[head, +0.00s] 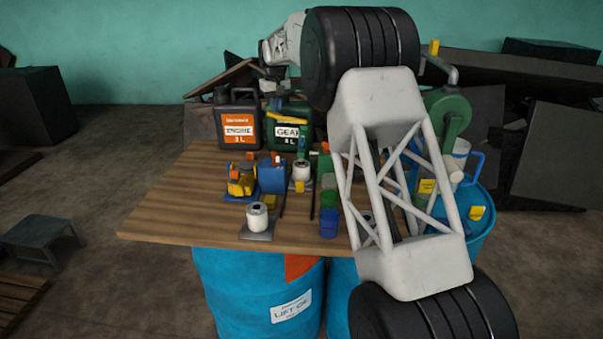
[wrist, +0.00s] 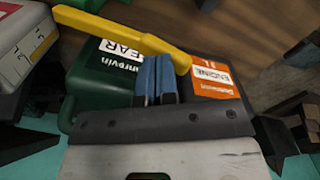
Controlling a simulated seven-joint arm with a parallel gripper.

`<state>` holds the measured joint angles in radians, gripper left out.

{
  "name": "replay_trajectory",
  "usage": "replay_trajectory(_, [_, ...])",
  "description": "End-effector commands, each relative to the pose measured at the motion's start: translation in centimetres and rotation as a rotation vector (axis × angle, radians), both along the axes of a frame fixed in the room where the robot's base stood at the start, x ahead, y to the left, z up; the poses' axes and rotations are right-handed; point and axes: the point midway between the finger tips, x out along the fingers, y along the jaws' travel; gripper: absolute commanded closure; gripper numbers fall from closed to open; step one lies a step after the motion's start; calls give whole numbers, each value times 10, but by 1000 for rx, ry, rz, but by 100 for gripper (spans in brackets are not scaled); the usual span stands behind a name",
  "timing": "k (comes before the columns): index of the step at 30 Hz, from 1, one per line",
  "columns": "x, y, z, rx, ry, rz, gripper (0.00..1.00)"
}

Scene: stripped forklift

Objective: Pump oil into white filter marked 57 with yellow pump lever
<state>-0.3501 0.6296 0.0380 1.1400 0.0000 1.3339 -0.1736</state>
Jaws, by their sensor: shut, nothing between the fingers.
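The yellow pump lever (head: 287,118) lies at a slant across the front of the green GEAR canister (head: 290,134). In the wrist view the lever (wrist: 135,38) passes just beyond my fingertips; I cannot tell whether they touch it. My gripper (wrist: 157,62) is shut and empty, its blue fingers together in front of the canisters. In the head view it hangs (head: 272,87) above the black and green canisters. A white filter (head: 257,216) stands upright on a grey plate at the table's front. Another white filter (head: 302,171) stands farther back. No 57 is legible on either.
The black ENGINE canister (head: 237,122) stands left of the green one. A yellow-and-blue item (head: 241,180), a blue container (head: 271,176) and a blue cup (head: 329,223) crowd the wooden table (head: 175,215). My arm hides the table's right side. The left part is clear.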

Motion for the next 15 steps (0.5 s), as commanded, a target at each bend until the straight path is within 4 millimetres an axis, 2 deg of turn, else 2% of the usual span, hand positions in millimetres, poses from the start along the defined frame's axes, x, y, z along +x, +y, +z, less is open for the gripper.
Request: replay_trajectory(15, [0,0,-18,0,1,0,100])
